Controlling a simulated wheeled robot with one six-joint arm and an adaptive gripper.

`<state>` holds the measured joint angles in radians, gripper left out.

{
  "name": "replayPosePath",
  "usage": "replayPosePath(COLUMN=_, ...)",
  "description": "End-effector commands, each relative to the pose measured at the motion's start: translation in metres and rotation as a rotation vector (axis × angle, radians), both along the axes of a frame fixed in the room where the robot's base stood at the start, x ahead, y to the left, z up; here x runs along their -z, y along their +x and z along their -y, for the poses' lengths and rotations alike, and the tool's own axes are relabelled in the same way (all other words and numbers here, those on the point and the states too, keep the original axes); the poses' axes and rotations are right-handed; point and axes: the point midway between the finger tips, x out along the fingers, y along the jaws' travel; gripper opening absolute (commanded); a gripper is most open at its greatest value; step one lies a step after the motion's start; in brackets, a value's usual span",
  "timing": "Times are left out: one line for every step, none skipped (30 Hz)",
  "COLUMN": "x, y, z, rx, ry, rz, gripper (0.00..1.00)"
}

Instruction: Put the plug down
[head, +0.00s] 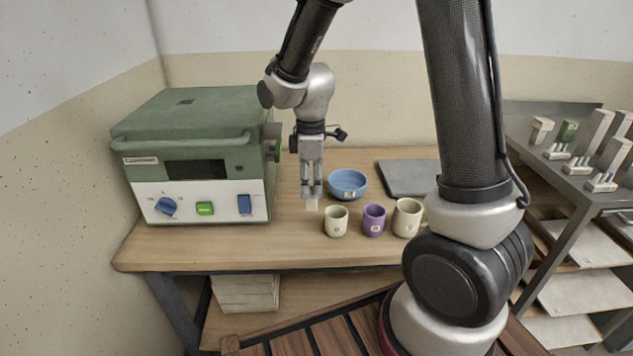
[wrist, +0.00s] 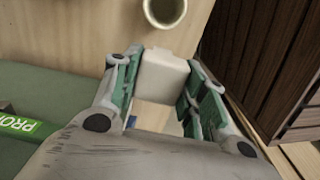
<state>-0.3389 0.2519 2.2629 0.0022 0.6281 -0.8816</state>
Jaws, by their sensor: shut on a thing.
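The plug (head: 312,204) is a small cream-white block at the tips of my gripper (head: 312,191). My gripper points down over the table, between the green kiln and the cups, and its fingers are shut on the plug. In the wrist view the plug (wrist: 160,76) sits between the two green-padded fingers. Whether its underside touches the table (head: 280,240) cannot be told.
The green kiln (head: 195,150) stands to the left. A blue bowl (head: 347,184) is just right of my gripper. A cream cup (head: 336,222), a purple cup (head: 374,220) and a larger beige cup (head: 407,218) stand in front. A grey slab (head: 405,178) lies behind.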

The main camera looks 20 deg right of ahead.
Motion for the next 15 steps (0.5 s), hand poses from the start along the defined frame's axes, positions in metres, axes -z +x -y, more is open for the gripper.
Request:
replayPosePath(x=0.0, y=-0.002, z=-0.001, rx=-0.02, ry=0.0, rz=-0.001, gripper=0.17)
replayPosePath(x=0.002, y=-0.003, z=-0.001, rx=-0.028, ry=-0.001, rz=-0.001, gripper=0.17)
replayPosePath(x=0.007, y=-0.003, z=-0.001, rx=-0.035, ry=-0.001, rz=-0.003, gripper=0.17)
replayPosePath(x=0.012, y=-0.004, z=-0.001, rx=-0.039, ry=-0.001, rz=-0.005, gripper=0.17)
replayPosePath(x=0.018, y=-0.004, z=-0.001, rx=-0.041, ry=-0.002, rz=-0.006, gripper=0.17)
replayPosePath(x=0.026, y=-0.005, z=-0.001, rx=-0.042, ry=-0.002, rz=-0.006, gripper=0.17)
replayPosePath(x=0.032, y=-0.004, z=-0.001, rx=-0.042, ry=-0.002, rz=-0.006, gripper=0.17)
replayPosePath(x=0.038, y=-0.004, z=-0.001, rx=-0.041, ry=-0.002, rz=-0.006, gripper=0.17)
replayPosePath(x=0.044, y=-0.004, z=-0.001, rx=-0.041, ry=-0.001, rz=-0.005, gripper=0.17)
replayPosePath(x=0.048, y=-0.004, z=-0.001, rx=-0.04, ry=-0.002, rz=-0.004, gripper=0.17)
replayPosePath(x=0.051, y=-0.004, z=-0.001, rx=-0.04, ry=-0.001, rz=-0.003, gripper=0.17)
replayPosePath(x=0.054, y=-0.004, z=-0.001, rx=-0.04, ry=-0.001, rz=-0.003, gripper=0.17)
replayPosePath(x=0.057, y=-0.003, z=-0.001, rx=-0.04, ry=-0.001, rz=-0.003, gripper=0.17)
replayPosePath(x=0.061, y=-0.004, z=-0.001, rx=-0.039, ry=-0.001, rz=-0.003, gripper=0.17)
replayPosePath(x=0.067, y=-0.004, z=-0.001, rx=-0.039, ry=-0.001, rz=-0.005, gripper=0.17)
